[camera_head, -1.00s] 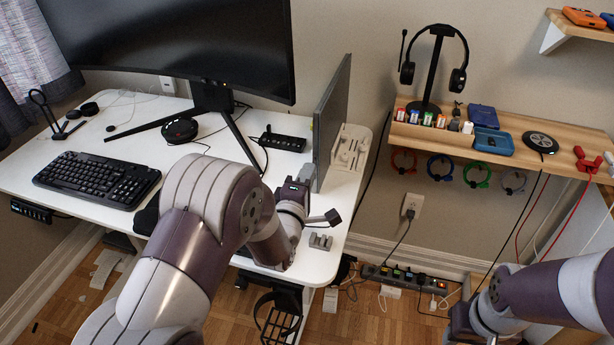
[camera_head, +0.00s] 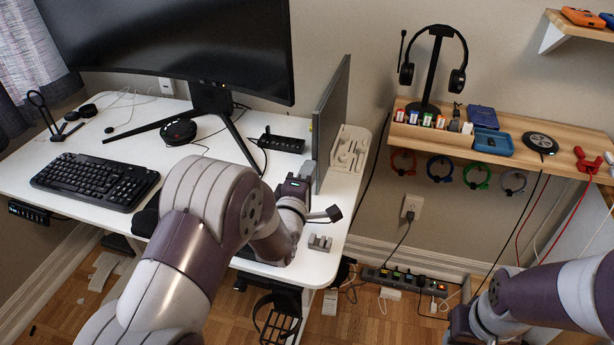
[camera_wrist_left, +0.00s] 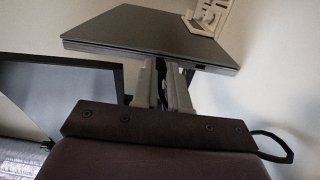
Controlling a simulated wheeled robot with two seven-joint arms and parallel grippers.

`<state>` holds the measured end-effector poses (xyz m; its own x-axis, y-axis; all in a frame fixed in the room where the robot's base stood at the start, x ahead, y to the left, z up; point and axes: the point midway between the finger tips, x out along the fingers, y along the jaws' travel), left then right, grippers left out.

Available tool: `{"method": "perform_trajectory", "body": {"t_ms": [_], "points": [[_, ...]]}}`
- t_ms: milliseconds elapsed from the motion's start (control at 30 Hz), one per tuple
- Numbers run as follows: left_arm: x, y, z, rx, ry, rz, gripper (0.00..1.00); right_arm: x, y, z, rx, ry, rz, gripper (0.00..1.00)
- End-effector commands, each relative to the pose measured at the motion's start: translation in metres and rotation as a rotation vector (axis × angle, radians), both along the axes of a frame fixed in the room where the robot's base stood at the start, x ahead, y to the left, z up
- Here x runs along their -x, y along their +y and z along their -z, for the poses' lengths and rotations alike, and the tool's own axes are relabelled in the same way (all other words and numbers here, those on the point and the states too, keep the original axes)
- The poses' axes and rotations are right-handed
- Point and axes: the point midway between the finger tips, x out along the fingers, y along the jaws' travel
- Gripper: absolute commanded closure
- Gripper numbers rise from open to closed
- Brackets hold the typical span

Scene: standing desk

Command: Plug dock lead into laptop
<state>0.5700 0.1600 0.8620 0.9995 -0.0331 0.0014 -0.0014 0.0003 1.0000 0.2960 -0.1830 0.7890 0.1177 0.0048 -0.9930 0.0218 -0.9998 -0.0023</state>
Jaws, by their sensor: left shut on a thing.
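The laptop (camera_head: 331,120) is a thin dark slab standing on edge at the desk's right side. In the left wrist view the laptop (camera_wrist_left: 130,35) shows its edge, with a small dark slot near the fingers. The dock (camera_head: 282,142) is a black bar with a row of ports. My left gripper (camera_head: 304,178) is beside the laptop's near edge. In the left wrist view its fingers (camera_wrist_left: 163,84) are shut on the dark plug of the dock lead (camera_wrist_left: 162,68), close to the laptop edge. I cannot tell whether the plug touches or enters a port. My right gripper's fingers are hidden.
A beige organizer (camera_head: 349,150) stands behind the laptop. A small grey holder (camera_head: 320,243) sits at the desk's front right. The monitor (camera_head: 170,45) and its stand are behind, and a keyboard (camera_head: 97,181) lies left. A wooden shelf (camera_head: 560,165) is on the right wall.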

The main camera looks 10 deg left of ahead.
Motion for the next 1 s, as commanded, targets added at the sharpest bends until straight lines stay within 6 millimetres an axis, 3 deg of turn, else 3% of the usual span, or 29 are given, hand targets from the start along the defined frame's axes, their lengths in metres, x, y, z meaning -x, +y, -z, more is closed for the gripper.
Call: {"method": "perform_trajectory", "body": {"t_ms": [267,300,367,400,767,1000], "points": [[-0.007,0.0,0.0,0.0,0.0,0.0,1.0,0.0,0.0,0.003,0.0,0.0,0.0,0.57],[-0.007,0.0,0.0,0.0,0.0,0.0,0.8,0.0,0.0,0.003,0.0,0.0,0.0,0.57],[-0.007,0.0,0.0,0.0,0.001,0.0,0.61,0.0,0.0,0.002,0.0,0.0,0.0,0.57],[-0.007,0.0,0.0,0.0,0.001,0.0,0.57,0.0,0.0,0.002,0.0,0.0,0.0,0.57],[0.002,0.0,0.0,0.0,0.001,0.0,0.57,0.0,0.0,0.001,0.0,0.0,0.0,0.57],[0.061,0.002,-0.001,0.0,0.002,0.0,0.57,0.0,0.0,-0.003,0.0,0.0,0.0,0.57]]}}
